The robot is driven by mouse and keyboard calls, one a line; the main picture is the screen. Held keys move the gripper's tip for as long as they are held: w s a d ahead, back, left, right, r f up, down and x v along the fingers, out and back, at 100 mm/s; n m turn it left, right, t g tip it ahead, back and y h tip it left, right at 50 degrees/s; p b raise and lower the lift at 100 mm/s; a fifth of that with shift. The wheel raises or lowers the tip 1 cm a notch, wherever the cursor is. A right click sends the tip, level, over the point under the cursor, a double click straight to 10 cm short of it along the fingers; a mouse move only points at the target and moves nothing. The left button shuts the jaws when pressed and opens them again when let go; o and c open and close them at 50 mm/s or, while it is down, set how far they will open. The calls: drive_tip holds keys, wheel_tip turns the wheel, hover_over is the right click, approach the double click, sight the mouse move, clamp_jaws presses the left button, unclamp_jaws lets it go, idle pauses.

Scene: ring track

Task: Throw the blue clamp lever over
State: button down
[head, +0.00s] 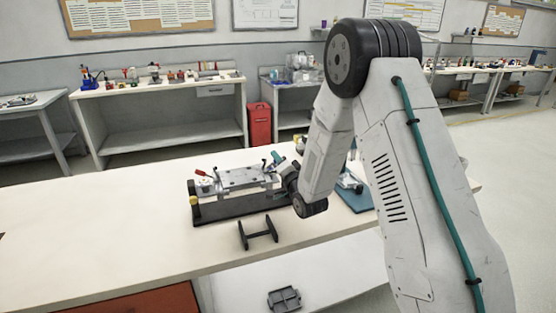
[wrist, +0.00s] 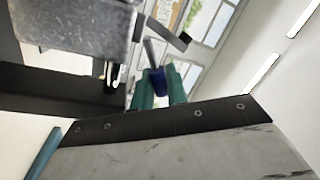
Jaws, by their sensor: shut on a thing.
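The blue clamp lever (wrist: 157,82) shows in the wrist view between the two teal fingers of my gripper (wrist: 160,88), which is shut on it. A grey metal rod sticks up from the blue part. In the head view my gripper (head: 278,160) is at the right end of a clamping fixture; the lever cannot be made out there. The fixture has a grey metal plate (head: 246,177) on a dark base (head: 236,206). The plate (wrist: 80,22) also fills the upper left of the wrist view, close beside my fingers.
A black stand (head: 258,233) is in front of the fixture on the pale bench (head: 110,225). A blue mat (head: 358,198) lies to the right, partly behind my arm. A grey part (head: 284,299) is on the lower surface. The bench's left side is mostly clear.

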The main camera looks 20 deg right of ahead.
drive_tip(key=shift+f, duration=0.1)
drive_tip(key=c, duration=1.5)
unclamp_jaws()
drive_tip(key=shift+d, duration=0.1)
drive_tip(key=shift+o, duration=0.2)
